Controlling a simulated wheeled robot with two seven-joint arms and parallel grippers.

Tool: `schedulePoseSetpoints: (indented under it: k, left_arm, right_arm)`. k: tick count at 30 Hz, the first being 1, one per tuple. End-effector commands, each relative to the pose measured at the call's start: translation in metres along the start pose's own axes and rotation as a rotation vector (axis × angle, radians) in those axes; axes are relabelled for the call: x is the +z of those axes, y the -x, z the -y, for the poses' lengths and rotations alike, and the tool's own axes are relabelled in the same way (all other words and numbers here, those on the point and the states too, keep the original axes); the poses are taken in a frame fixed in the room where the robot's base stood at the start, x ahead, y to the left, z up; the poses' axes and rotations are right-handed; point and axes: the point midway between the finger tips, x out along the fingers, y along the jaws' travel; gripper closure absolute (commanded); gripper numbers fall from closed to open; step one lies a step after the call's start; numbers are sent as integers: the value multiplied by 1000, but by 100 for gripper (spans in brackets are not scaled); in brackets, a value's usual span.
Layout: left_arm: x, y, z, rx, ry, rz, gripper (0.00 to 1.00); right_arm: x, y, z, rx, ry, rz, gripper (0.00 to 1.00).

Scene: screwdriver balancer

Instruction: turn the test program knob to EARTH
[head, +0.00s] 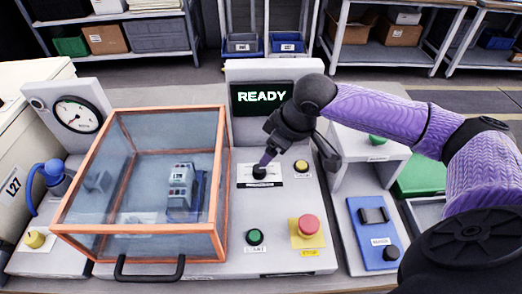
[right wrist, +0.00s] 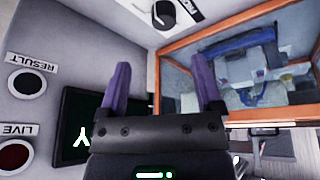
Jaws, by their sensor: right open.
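The test program knob (head: 260,172) is black and sits on a white label plate on the grey panel below the display. In the right wrist view, a black knob (right wrist: 165,14) with a pale pointer mark shows at the top edge, on a label I cannot read. My right gripper (head: 264,158) comes in from the right and points down at the knob, its purple fingertips just above or beside it. In the right wrist view, the gripper (right wrist: 161,64) is open and the knob appears beyond the fingertips. Contact cannot be told. My left gripper is out of view.
The display (head: 262,97) reads READY. An orange-framed clear enclosure (head: 140,254) stands left of the knob. A yellow button (head: 301,166), a green button (head: 255,237) and a red stop button (head: 309,227) are nearby. A RESULT lamp (right wrist: 27,83) and LIVE lamp (right wrist: 14,157) show too.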

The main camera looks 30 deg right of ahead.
Motion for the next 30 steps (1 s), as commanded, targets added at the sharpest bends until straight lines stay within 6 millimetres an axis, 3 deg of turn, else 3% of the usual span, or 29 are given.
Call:
schedulePoseSetpoints:
  k: [6, 10, 15, 22, 30]
  left_arm:
    - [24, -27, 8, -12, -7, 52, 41]
    - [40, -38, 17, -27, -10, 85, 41]
    - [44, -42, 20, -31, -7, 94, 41]
    - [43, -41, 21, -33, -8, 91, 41]
    - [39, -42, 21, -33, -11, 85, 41]
  right_arm:
    - [3, -56, 2, -4, 1, 3, 16]
    - [3, -82, 2, -3, 1, 3, 16]
    - [2, -96, 1, -2, 3, 2, 16]
    - [1, -95, 1, -1, 3, 1, 16]
    - [1, -95, 1, -1, 3, 1, 71]
